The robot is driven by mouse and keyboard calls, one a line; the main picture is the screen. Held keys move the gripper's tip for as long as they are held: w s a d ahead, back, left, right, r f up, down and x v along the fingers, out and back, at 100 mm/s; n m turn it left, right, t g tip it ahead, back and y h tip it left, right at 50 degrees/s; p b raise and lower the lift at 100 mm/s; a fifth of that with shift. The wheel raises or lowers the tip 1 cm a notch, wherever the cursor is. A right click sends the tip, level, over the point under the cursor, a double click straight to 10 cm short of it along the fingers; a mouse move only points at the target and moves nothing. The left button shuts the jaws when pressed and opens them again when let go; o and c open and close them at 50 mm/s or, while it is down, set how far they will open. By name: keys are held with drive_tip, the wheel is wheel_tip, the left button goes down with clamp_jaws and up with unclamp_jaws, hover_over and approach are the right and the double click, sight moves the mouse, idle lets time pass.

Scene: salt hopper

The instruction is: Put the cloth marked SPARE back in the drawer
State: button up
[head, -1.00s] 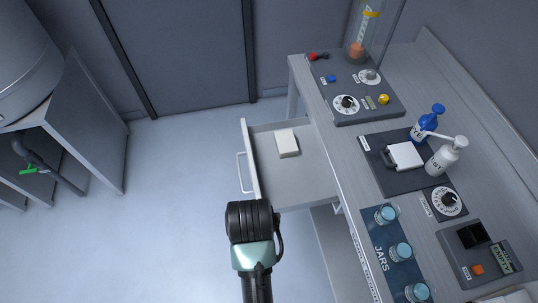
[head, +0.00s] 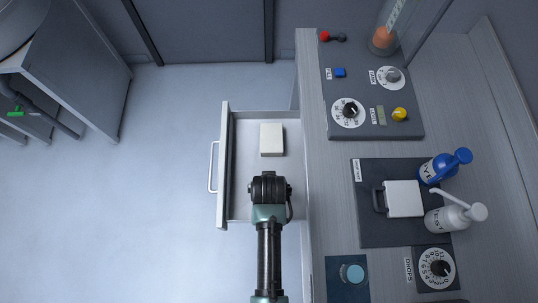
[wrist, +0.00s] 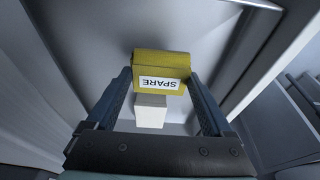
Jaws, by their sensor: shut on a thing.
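The drawer (head: 243,175) is pulled out from the left side of the bench. A cream-white block (head: 271,139) lies in it toward the far end; it also shows in the wrist view (wrist: 150,112). My gripper (wrist: 160,80) is above the open drawer. It is shut on a yellow cloth (wrist: 160,62) with a white label reading SPARE, held between the two fingers. In the head view my wrist hides the cloth and the fingers. How high the cloth is above the drawer floor is hard to tell.
The bench (head: 320,200) on the right carries a dial panel (head: 362,120), a dark mat with a white handled device (head: 403,198), and blue (head: 442,168) and white (head: 450,218) bottles. Open floor lies left of the drawer handle (head: 212,167).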

drive_tip(key=shift+f, duration=2.4)
drive_tip(key=shift+f+b, duration=0.2)
drive_tip(key=shift+b, duration=0.2)
drive_tip(key=o, duration=1.1)
drive_tip(key=shift+c, duration=0.2)
drive_tip(key=shift+r, duration=0.1)
